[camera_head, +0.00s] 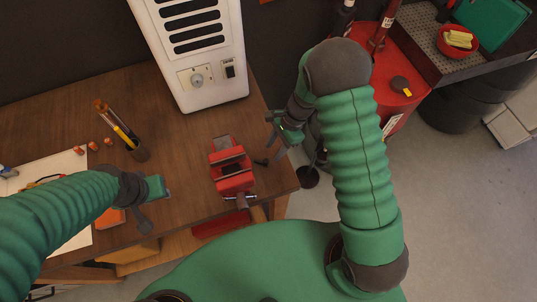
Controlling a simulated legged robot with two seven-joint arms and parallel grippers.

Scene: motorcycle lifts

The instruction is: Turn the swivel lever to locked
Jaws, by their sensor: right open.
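A red bench vise (232,168) is fixed near the front right corner of the wooden workbench. A small dark lever (261,162) sticks out at the right side of its base; I take it to be the swivel lever, but cannot tell its lock position. My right gripper (274,139) is open, just above and to the right of the vise, and looks apart from the lever. My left gripper (150,207) hangs over the bench to the left of the vise; its finger opening is unclear.
A white cabinet (196,50) with dark slots stands at the back of the bench. A cup with tools (137,150) and small orange pieces (93,146) are at the left. A red drum (398,70) and a pegboard-like bench (425,45) are at the right. Open floor lies at lower right.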

